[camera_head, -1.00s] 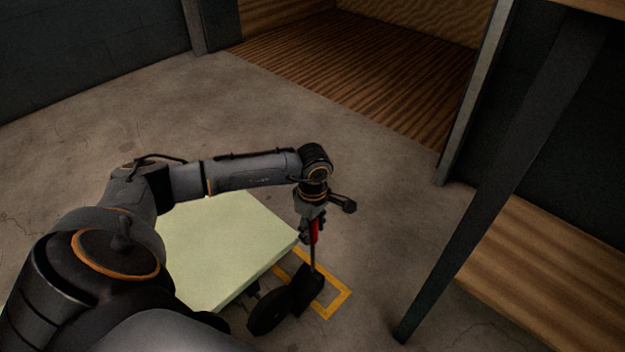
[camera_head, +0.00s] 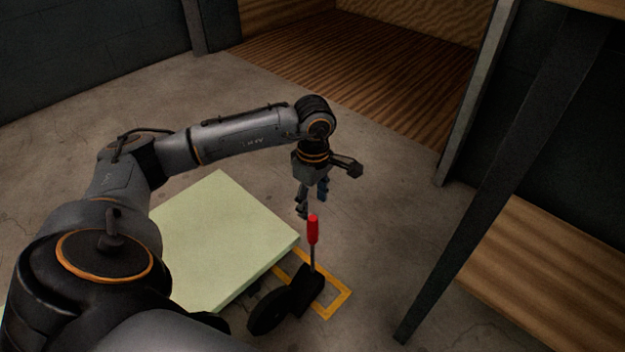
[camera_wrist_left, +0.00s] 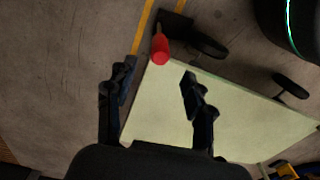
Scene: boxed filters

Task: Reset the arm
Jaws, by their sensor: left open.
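My left gripper (camera_head: 312,198) hangs pointing down in the head view, open and empty, above and apart from the red handle (camera_head: 313,229). The handle stands upright on a thin metal shaft rising from a dark base with a round black part (camera_head: 268,312) beside it. In the left wrist view my left gripper (camera_wrist_left: 157,92) shows its two fingers spread apart, with the red handle (camera_wrist_left: 160,50) beyond them and nothing between them. My right gripper is in neither view.
A pale green flat platform (camera_head: 222,235) lies left of the red handle. A yellow floor outline (camera_head: 338,303) surrounds the dark base. A slanted dark post (camera_head: 490,190) and a wooden surface (camera_head: 560,265) stand to the right. Concrete floor behind the arm is clear.

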